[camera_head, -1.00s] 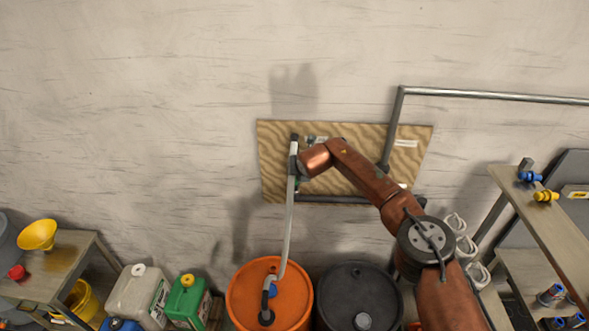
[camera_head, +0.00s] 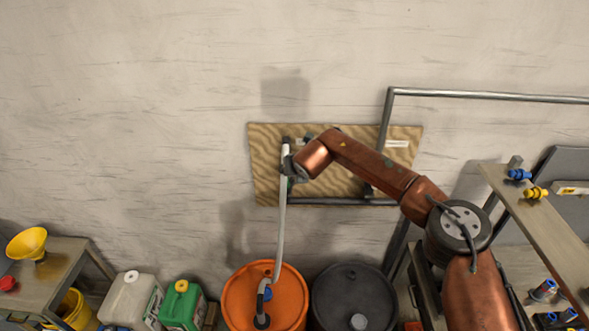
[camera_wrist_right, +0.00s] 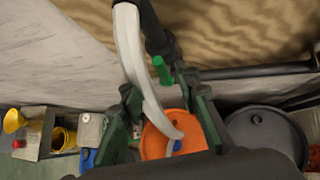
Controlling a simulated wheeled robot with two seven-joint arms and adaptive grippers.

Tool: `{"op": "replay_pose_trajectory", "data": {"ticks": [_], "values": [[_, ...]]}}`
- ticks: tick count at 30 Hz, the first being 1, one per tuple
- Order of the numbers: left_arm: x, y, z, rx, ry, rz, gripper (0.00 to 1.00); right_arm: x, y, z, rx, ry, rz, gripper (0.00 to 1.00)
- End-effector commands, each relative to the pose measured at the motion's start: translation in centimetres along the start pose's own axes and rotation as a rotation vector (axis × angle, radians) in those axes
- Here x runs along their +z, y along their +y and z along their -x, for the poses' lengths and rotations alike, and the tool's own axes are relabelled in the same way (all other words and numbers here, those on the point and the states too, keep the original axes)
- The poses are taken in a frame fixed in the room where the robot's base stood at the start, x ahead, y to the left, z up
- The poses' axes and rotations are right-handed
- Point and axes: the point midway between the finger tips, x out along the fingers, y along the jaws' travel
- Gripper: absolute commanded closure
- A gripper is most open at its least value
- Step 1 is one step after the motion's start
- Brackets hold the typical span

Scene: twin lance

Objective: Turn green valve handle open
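The green valve handle (camera_wrist_right: 162,70) shows in the right wrist view as a short green bar beside the dark pipe fitting and the pale hose (camera_wrist_right: 131,45). My right gripper (camera_wrist_right: 160,88) is open, with one dark green finger on each side; the handle lies between and just beyond the fingertips. I cannot tell whether either finger touches it. In the head view my right arm reaches in from the right to the fitting at the hose's top (camera_head: 284,165), on the left part of the wooden board (camera_head: 335,187). There the wrist mostly hides the handle. My left gripper is not in view.
An orange drum (camera_head: 240,297) and a black drum (camera_head: 340,285) stand below the board. Grey pipe (camera_head: 480,95) runs right along the wall. Jugs and a table (camera_head: 70,260) with a yellow funnel (camera_head: 27,243) are left; a shelf (camera_head: 545,220) is right. The wall above is clear.

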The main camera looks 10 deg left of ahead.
Motion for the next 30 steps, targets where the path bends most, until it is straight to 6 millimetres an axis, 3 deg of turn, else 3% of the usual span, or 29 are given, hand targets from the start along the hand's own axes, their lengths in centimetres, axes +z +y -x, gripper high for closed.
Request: {"op": "replay_pose_trajectory", "data": {"ticks": [3,9,23,26,30], "values": [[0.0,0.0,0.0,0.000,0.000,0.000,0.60,0.1,0.0,2.4,0.000,-0.001,0.003,0.71],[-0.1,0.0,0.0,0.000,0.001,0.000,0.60,0.0,0.0,5.0,0.000,0.000,0.001,0.71],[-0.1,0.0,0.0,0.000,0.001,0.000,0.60,-0.1,0.1,5.8,0.001,0.003,-0.001,0.74],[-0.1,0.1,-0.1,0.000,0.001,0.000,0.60,-1.4,0.9,5.0,0.038,0.020,-0.014,0.81],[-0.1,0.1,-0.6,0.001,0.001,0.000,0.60,-6.2,4.8,2.7,0.211,0.091,-0.097,0.91]]}}
